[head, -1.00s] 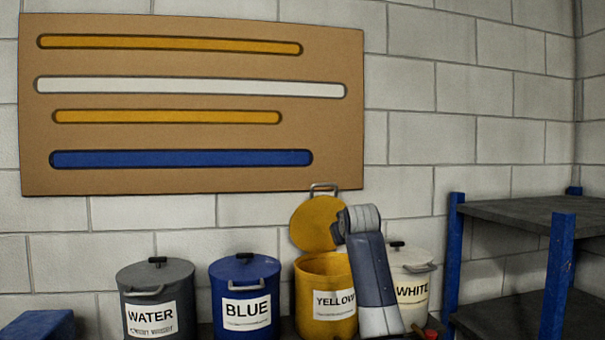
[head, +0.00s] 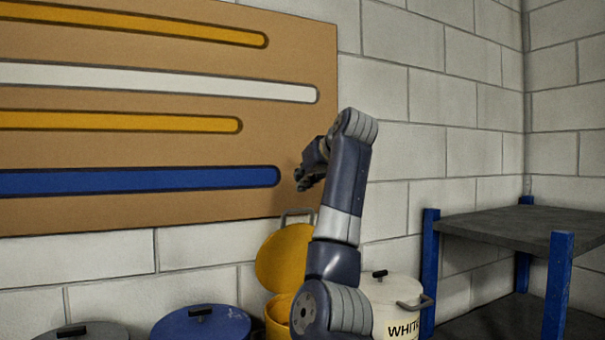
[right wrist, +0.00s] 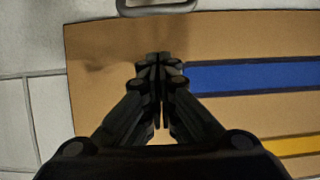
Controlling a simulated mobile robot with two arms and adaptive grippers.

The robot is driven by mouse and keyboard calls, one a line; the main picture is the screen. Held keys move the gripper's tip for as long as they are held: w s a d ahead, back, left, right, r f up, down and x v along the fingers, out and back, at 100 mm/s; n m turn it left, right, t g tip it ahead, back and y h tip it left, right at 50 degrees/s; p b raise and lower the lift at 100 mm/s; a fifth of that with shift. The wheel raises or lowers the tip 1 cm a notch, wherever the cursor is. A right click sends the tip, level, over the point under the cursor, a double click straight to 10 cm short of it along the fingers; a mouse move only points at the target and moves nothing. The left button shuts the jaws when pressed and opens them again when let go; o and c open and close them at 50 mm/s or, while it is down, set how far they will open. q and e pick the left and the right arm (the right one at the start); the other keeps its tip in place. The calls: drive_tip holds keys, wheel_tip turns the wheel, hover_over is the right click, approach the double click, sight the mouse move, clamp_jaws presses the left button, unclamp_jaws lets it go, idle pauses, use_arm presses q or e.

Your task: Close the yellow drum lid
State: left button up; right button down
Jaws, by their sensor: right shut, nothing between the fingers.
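The yellow drum (head: 279,316) stands by the wall, mostly hidden by my right arm and the lower picture edge. Its yellow lid (head: 284,257) is open, tipped up at the drum's back, with a metal handle (head: 297,213) at its top edge. My right gripper (head: 301,181) is shut and empty, above the lid handle and in front of the brown board. In the right wrist view the shut fingers (right wrist: 158,62) point towards a grey handle (right wrist: 157,8) at the top edge, apart from it. My left gripper is not in view.
A blue drum (head: 200,325) and a grey drum (head: 85,333) stand to the left, a white drum (head: 393,292) to the right, all lidded. The striped board (head: 200,217) hangs behind. A shelf with blue posts (head: 557,285) stands at right.

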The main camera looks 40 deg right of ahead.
drive_tip(key=p+x, duration=0.3)
drive_tip(key=x, duration=0.4)
drive_tip(key=shift+w+a, duration=0.1)
drive_tip(key=shift+a, duration=0.1)
drive_tip(key=shift+s+a+f, duration=0.15)
drive_tip(key=shift+s+f, duration=0.05)
drive_tip(key=shift+s, duration=0.4)
drive_tip(key=shift+s+a+f, duration=0.2)
drive_tip(key=shift+s, duration=0.4)
drive_tip(key=shift+s+a+f+p, duration=0.15)
drive_tip(key=shift+s+f+p, duration=0.05)
drive_tip(key=shift+s+p, duration=0.25)
drive_tip(key=shift+s+f, duration=0.2)
drive_tip(key=shift+f, duration=0.05)
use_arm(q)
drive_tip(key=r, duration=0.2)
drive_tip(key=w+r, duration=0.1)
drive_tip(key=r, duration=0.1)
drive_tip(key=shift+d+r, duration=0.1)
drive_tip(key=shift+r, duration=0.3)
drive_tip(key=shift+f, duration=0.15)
use_arm(e)
drive_tip(key=shift+s+a, duration=0.1)
